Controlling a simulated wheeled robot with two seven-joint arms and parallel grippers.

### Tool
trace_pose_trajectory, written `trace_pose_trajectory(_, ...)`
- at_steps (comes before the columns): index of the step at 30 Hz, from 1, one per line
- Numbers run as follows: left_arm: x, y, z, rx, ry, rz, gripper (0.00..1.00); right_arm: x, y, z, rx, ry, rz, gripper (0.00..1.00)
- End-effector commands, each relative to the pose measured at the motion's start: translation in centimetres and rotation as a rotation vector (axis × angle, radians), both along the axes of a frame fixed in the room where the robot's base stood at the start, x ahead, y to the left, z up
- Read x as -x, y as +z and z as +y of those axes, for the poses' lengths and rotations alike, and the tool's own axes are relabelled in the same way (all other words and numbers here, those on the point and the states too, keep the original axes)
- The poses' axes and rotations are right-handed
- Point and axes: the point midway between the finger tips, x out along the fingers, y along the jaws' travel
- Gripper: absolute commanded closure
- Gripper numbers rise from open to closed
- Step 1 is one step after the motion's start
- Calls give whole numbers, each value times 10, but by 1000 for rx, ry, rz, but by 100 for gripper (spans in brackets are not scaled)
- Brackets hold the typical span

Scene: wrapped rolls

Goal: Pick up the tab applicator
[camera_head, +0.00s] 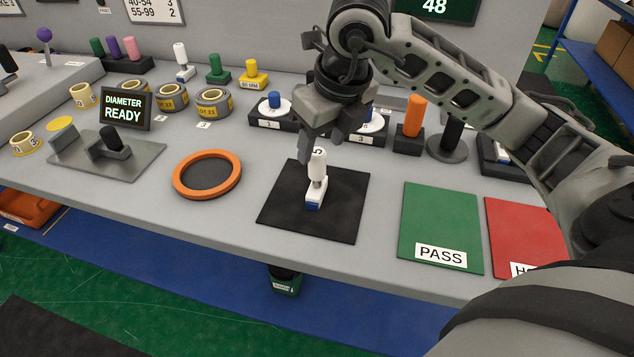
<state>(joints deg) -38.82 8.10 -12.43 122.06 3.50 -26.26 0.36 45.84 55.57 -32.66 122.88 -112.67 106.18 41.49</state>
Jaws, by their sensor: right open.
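A small white tool with a blue front edge (315,190), which looks like the tab applicator, stands upright on a black square mat (345,215). My right gripper (320,146) points down just above and behind its handle top in the picture. Its fingers are apart and hold nothing. I cannot tell whether a finger touches the handle. A similar white-handled tool (181,60) stands at the back left. My left gripper is out of view.
An orange ring (207,175) lies left of the mat. A green PASS mat (440,225) and a red mat (525,235) lie right. Blue-knobbed holders (275,108), an orange-handled block (412,125) and tape rolls (212,103) stand behind. The table's front edge is clear.

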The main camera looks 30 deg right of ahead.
Motion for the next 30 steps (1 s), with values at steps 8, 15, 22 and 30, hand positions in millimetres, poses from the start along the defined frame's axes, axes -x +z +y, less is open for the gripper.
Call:
trace_pose_trajectory(8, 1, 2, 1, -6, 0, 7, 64, -10, -33, 5, -1, 1, 5, 48)
trace_pose_trajectory(15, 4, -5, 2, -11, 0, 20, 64, -15, -51, 5, -1, 1, 1, 48)
trace_pose_trajectory(22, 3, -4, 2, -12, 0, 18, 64, -15, -51, 5, -1, 1, 0, 62)
trace_pose_trajectory(30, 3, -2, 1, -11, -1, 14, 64, -15, -50, 5, -1, 1, -2, 100)
